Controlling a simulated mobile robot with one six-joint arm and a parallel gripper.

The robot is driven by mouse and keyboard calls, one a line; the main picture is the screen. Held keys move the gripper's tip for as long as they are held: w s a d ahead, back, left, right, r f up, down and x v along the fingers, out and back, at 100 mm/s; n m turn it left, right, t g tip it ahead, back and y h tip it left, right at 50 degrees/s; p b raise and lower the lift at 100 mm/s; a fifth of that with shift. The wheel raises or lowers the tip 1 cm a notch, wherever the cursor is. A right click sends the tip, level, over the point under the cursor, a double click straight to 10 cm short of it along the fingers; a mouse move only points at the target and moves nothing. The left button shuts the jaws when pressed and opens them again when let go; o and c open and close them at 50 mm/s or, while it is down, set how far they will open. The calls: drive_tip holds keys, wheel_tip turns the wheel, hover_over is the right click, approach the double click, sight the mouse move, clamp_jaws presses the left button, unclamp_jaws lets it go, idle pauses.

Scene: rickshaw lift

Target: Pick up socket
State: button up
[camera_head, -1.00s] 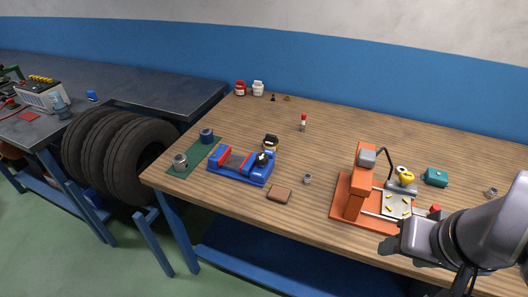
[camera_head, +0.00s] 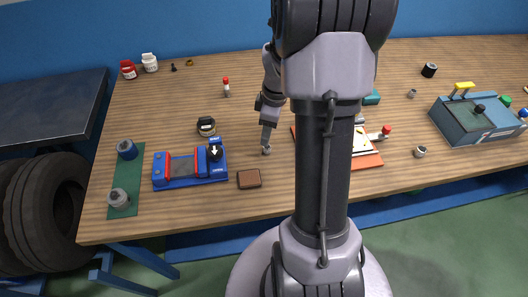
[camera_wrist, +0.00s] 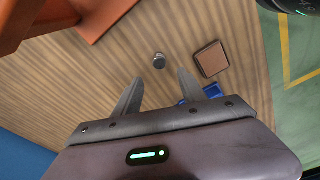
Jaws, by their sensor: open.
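A small grey metal socket (camera_head: 266,151) stands on the wooden workbench (camera_head: 180,80), right of a brown block. It also shows in the wrist view (camera_wrist: 159,61), just beyond my fingertips and lined up with the gap between them. My gripper (camera_head: 267,141) points down close to the socket in the head view. In the wrist view my gripper (camera_wrist: 161,78) has its two fingers spread with nothing between them. I cannot tell the exact height of the tips above the bench.
The brown block (camera_head: 249,178) and a blue vise (camera_head: 190,166) lie left of the socket. An orange press base (camera_head: 367,161) is to the right, partly hidden by my arm. A teal toolbox (camera_head: 474,119) stands farther right. Bare wood surrounds the socket.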

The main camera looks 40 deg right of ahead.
sight(267, 150)
wheel_tip(267, 150, down, 4)
drive_tip(key=shift+w+a+r+b, duration=0.1)
drive_tip(key=shift+r+b, duration=0.15)
drive_tip(key=shift+b, duration=0.25)
wheel_tip(267, 150, down, 5)
drive_tip(key=b, duration=0.2)
drive_tip(key=shift+r+b, duration=0.2)
drive_tip(key=shift+b, duration=0.15)
drive_tip(key=shift+r, duration=0.1)
drive_tip(key=shift+c, duration=1.1)
clamp_jaws()
